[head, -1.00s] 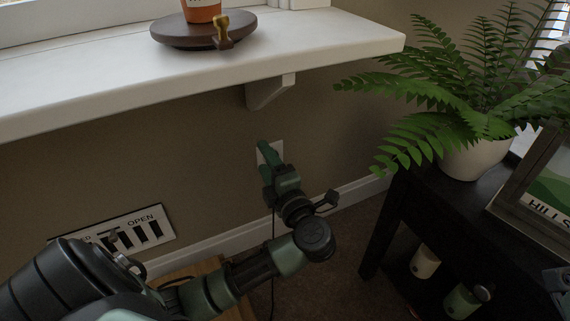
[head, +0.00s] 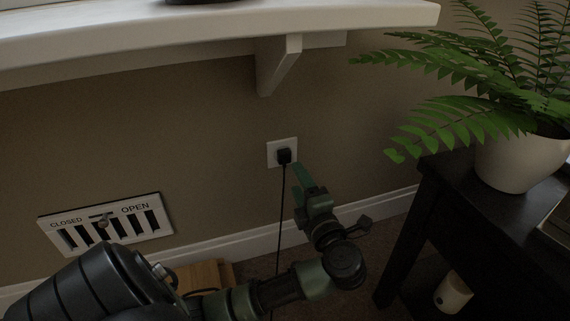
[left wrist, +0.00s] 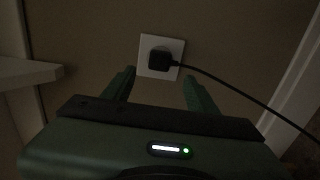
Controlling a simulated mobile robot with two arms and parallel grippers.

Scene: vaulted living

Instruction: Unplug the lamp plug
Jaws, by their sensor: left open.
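The black lamp plug (head: 284,155) sits in a white wall outlet (head: 273,147), with its black cord (head: 282,210) hanging down the wall. My left gripper (head: 302,176) is just right of and below the plug in the head view, apart from it. In the left wrist view the plug (left wrist: 161,60) is in the outlet (left wrist: 147,43), ahead of the two spread fingers (left wrist: 160,86), and the cord (left wrist: 245,93) runs off to the right. The left gripper is open and empty. My right gripper is not in view.
A white shelf (head: 150,50) with a bracket (head: 278,68) overhangs the outlet. A vent (head: 106,225) is on the wall at left. A dark table (head: 437,190) with a potted fern (head: 515,160) stands at right. A wooden block (head: 205,276) lies near the baseboard.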

